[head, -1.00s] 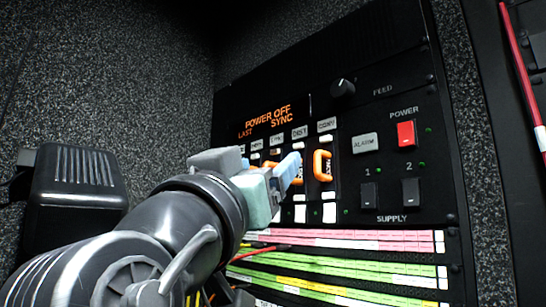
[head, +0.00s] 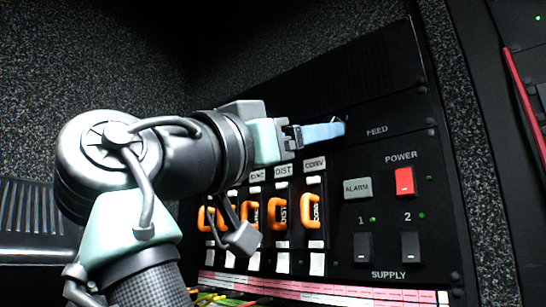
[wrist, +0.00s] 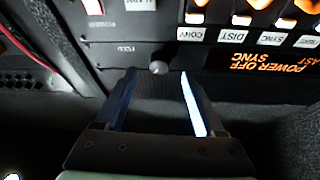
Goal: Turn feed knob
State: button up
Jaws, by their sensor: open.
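The feed knob (wrist: 158,68) is a small dark round knob on the black rack panel. In the wrist view it shows between and just beyond the tips of my gripper (wrist: 157,72). The two blue fingers are apart, with nothing held between them. In the head view my gripper (head: 344,128) reaches the upper panel at the knob's place, left of the FEED label (head: 377,131), and hides most of the knob. I cannot tell whether the fingers touch it.
Below are orange-handled modules (head: 278,212), an ALARM button (head: 357,188), a lit red POWER switch (head: 404,181) and two dark SUPPLY switches (head: 410,247). The panel above the knob is bare.

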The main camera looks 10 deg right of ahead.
jog(key=p+x, duration=0.2)
jog(key=x, duration=0.3)
jog(key=shift+d+p, duration=0.1)
jog(key=shift+p, duration=0.3)
jog(key=shift+c, duration=0.2)
grip_shut()
